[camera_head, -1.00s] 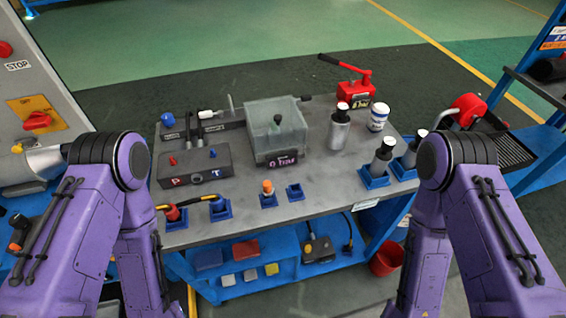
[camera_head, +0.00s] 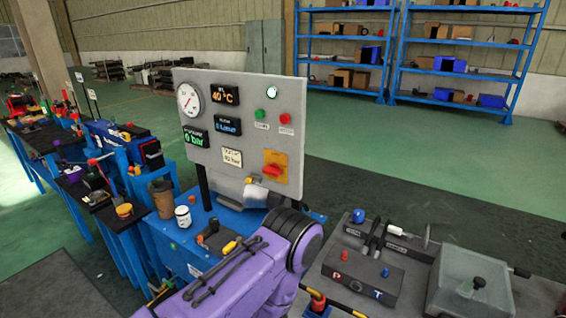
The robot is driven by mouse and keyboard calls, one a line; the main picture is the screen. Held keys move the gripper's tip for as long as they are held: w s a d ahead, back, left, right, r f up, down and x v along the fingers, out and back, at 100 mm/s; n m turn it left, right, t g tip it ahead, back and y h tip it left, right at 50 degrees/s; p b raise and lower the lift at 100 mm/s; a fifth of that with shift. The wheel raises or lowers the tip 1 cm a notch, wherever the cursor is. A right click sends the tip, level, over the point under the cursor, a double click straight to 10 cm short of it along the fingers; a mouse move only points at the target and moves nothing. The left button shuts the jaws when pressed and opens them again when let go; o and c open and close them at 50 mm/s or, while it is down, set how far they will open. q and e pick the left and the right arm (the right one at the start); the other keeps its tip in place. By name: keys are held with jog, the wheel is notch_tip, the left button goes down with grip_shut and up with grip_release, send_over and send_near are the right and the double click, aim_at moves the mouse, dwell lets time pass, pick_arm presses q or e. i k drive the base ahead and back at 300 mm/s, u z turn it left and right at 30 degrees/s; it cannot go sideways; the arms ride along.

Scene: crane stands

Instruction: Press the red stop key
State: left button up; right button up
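The control panel (camera_head: 243,95) is an upright light grey board left of centre. The red stop key (camera_head: 285,119) is a small round red button on its upper right part, with a small white label under it. A green button (camera_head: 260,114) sits to its left. My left arm comes in from below, its purple elbow in front of the lower right of the panel.
A red rotary switch on a yellow plate (camera_head: 274,181) is below the stop key. A round gauge (camera_head: 190,99) and several displays fill the panel's left. A blue bench with a white jar (camera_head: 183,216) stands below. A grey box (camera_head: 360,277) is on the table at right.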

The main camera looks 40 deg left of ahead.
aim_at(285, 119)
jog(key=u, duration=1.65)
